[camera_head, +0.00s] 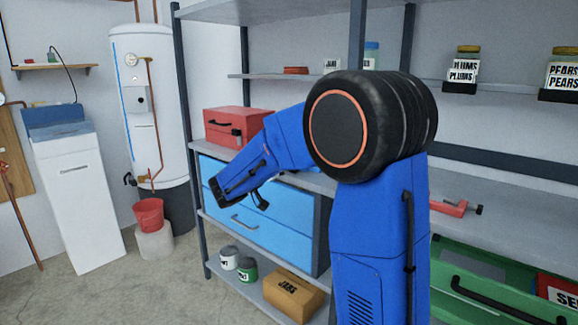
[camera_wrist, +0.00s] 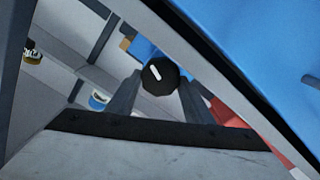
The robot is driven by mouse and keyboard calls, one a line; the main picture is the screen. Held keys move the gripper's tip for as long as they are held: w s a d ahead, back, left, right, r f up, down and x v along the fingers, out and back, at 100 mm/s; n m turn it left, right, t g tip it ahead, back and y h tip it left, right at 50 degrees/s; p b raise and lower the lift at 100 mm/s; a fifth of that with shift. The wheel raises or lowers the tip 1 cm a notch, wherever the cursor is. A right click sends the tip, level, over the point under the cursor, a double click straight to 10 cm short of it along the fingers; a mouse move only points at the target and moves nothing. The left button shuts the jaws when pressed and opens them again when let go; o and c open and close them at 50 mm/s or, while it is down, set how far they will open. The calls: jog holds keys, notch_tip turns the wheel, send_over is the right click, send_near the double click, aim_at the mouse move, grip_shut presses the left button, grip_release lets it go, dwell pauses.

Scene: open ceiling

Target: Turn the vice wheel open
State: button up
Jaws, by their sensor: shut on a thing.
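A dark, many-sided wheel (camera_wrist: 155,79) with a white mark on its face shows end-on in the wrist view. The two grey fingers of my gripper (camera_wrist: 160,90) close on it from both sides, and the gripper is shut on it. A red vice-like thing (camera_head: 450,208) with a dark end (camera_head: 478,210) sits on the shelf at the right in the head view. I cannot tell from these views how the held wheel joins to it. My own blue arm and its big black joint hide the middle of the shelves. The finger contact cannot be made out in the head view.
A blue drawer cabinet (camera_head: 283,237) and a red toolbox (camera_head: 225,127) stand on the shelving behind my arm. Jars (camera_head: 463,72) line the upper shelf. A brown box (camera_head: 293,292) is low down. A green case (camera_head: 455,265) is at the lower right.

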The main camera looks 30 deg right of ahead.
jog(key=shift+n, duration=0.8)
jog(key=shift+f, duration=0.1)
jog(key=o, duration=1)
